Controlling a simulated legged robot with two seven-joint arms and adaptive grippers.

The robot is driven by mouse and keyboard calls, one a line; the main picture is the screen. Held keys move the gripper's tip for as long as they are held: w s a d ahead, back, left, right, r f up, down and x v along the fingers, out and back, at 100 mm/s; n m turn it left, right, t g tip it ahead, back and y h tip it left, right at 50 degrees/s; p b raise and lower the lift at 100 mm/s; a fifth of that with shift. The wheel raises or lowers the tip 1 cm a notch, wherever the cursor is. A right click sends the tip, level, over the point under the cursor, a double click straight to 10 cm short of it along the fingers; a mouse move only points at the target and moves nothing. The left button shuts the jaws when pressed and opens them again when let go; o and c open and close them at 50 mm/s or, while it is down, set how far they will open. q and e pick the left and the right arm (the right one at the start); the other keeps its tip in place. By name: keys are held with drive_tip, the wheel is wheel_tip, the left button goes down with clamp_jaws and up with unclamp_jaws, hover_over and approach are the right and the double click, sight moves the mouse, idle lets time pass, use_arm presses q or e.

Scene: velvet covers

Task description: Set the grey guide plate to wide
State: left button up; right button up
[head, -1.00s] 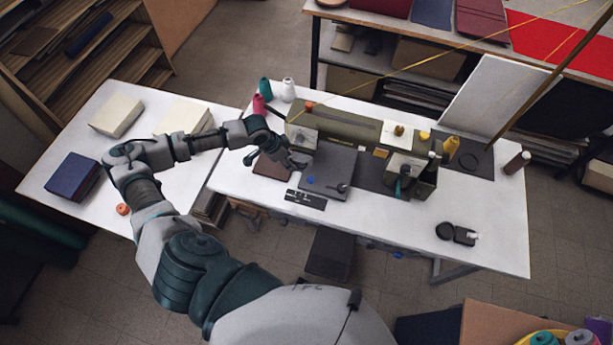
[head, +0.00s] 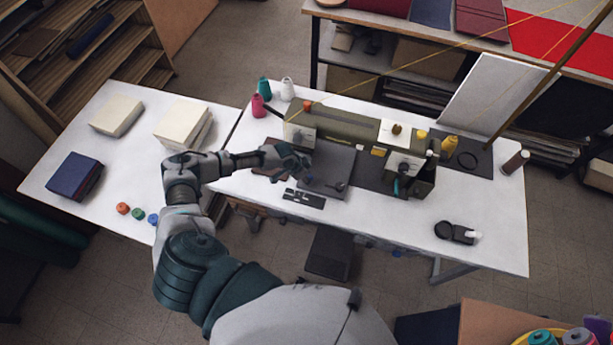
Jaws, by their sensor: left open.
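A dark grey flat plate (head: 342,163) lies on the white table in front of the olive sewing machine (head: 345,123). A small dark knob or lever sits near its front right corner. A small black strip with light marks (head: 304,199) lies at the plate's front edge; I cannot tell which piece is the guide plate or read its setting. My left gripper (head: 293,172) is open over the plate's left side, its fingers pointing right and down. It hides part of the plate and of a brown pad (head: 263,153); whether it touches either is unclear. My right gripper is out of view.
Thread cones (head: 260,105) stand at the table's back left, and a yellow cone (head: 449,146) by the machine's right end. A black round item and bottle (head: 456,233) lie front right. The left table (head: 85,125) holds book stacks and small spools.

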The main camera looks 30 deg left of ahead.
sight(321, 183)
use_arm(q)
drive_tip(key=shift+d, duration=0.3)
drive_tip(key=shift+w+d+r, duration=0.1)
drive_tip(key=shift+d+r, duration=0.05)
drive_tip(key=shift+d, duration=0.45)
drive_tip(key=c, duration=0.9)
drive_tip(key=shift+a, duration=0.2)
clamp_jaws()
drive_tip(key=shift+a, duration=0.25)
drive_tip(key=d+p, duration=0.1)
drive_tip(key=d, duration=0.2)
drive_tip(key=shift+d+f, duration=0.1)
drive_tip(key=shift+f, duration=0.1)
drive_tip(key=shift+w+d, duration=0.15)
drive_tip(key=shift+d, duration=0.4)
drive_tip(key=o, duration=0.9)
unclamp_jaws()
drive_tip(key=shift+w+a, duration=0.15)
drive_tip(key=shift+a, duration=0.1)
drive_tip(key=shift+a+r, duration=0.1)
drive_tip(key=shift+a, duration=0.1)
drive_tip(key=v, duration=1.1)
drive_tip(key=shift+r, duration=0.35)
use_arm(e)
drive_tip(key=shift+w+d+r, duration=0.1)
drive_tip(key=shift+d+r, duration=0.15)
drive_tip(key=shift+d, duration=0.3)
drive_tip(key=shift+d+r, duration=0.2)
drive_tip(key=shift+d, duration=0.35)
